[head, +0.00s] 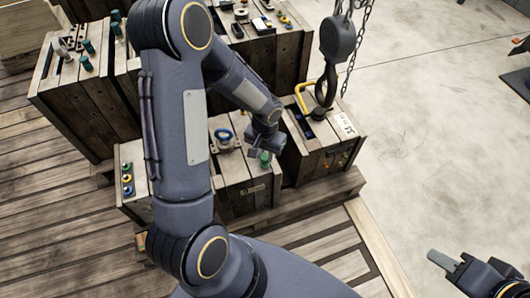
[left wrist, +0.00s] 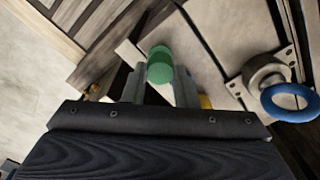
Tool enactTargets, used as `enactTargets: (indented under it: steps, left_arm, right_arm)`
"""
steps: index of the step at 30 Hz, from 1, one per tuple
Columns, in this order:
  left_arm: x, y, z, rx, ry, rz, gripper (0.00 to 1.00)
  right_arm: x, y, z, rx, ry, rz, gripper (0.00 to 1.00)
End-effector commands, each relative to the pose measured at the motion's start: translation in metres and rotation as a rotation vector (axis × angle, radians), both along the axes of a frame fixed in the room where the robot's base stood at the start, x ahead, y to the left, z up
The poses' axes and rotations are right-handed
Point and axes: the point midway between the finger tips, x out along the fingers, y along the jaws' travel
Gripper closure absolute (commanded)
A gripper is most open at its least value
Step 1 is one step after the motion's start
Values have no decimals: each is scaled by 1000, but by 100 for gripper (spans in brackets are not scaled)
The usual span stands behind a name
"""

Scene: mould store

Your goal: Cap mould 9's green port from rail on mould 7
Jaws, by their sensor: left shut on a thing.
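My left gripper (head: 262,148) is shut on a green cap (head: 265,158), above the top of the low middle wooden mould crate (head: 232,180). In the left wrist view the green cap (left wrist: 159,65) sits between the two grey fingers (left wrist: 158,84). The low crate's left end carries a column of green, yellow and blue ringed ports (head: 127,179). My left arm hides part of this crate. Which crates are moulds 7 and 9 I cannot tell. My right gripper (head: 441,260) is at the lower right, far from the crates; its jaw opening is unclear.
A blue-ringed fitting (head: 224,134) stands beside my left gripper, also in the left wrist view (left wrist: 290,101). A hook (head: 324,88) on chains hangs over the right crate (head: 322,140), which has a yellow handle (head: 304,97). More green caps (head: 86,63) stand on the back-left crate.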

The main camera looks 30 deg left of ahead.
Motion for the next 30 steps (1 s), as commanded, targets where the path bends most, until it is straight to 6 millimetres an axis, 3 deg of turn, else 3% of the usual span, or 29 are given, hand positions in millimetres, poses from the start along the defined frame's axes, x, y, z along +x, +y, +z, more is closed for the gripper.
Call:
enactTargets:
  steps: [30]
  left_arm:
    - [0, 0, -8, 0, 0, 0, 95]
  right_arm:
    - [0, 0, -8, 0, 0, 0, 64]
